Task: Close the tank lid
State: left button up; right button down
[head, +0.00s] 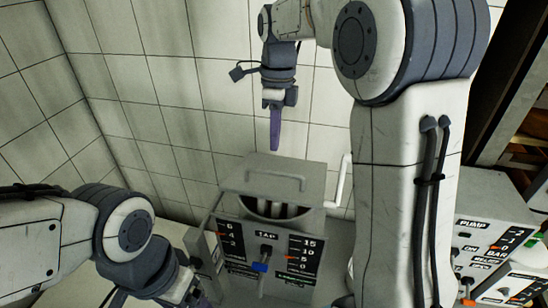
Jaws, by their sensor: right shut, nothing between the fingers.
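The grey tank (232,228) stands at lower centre in the head view, with a front panel marked TAP. Its flat grey lid (262,172) carries a bar handle (275,180). The lid is at the back of the tank top and looks raised; a round opening with pale bars (275,209) shows in front of it. My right gripper (275,140) is shut and empty, pointing down above and behind the lid, apart from it. My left gripper (196,299) is at the bottom edge, left of the tank, mostly cut off; its fingers cannot be made out.
A white bent pipe or handle (341,183) rises at the tank's right. A panel marked PUMP (474,224) stands at the right, beyond my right arm. Tiled walls (175,80) close off the back and left. A dark shelf frame (505,75) is at upper right.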

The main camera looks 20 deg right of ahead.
jog(key=p, duration=0.1)
send_over(271, 191)
jog(key=w+d, duration=0.2)
jog(key=w, duration=0.1)
notch_tip(271, 191, down, 6)
jog(key=shift+w, duration=0.1)
jog(key=f+b, duration=0.1)
jog(key=b, duration=0.1)
jog(key=s+a+f+t+h+b, duration=0.1)
jog(key=f+b, duration=0.1)
jog(key=b, duration=0.1)
jog(key=s+f+t+b, duration=0.1)
jog(key=f+b, duration=0.1)
jog(key=shift+a+f, duration=0.1)
jog(key=shift+a, duration=0.15)
jog(key=shift+s+a+f+b, duration=0.15)
jog(key=shift+s+f+b, duration=0.15)
jog(key=shift+f+b, duration=0.3)
jog(key=shift+s, duration=0.15)
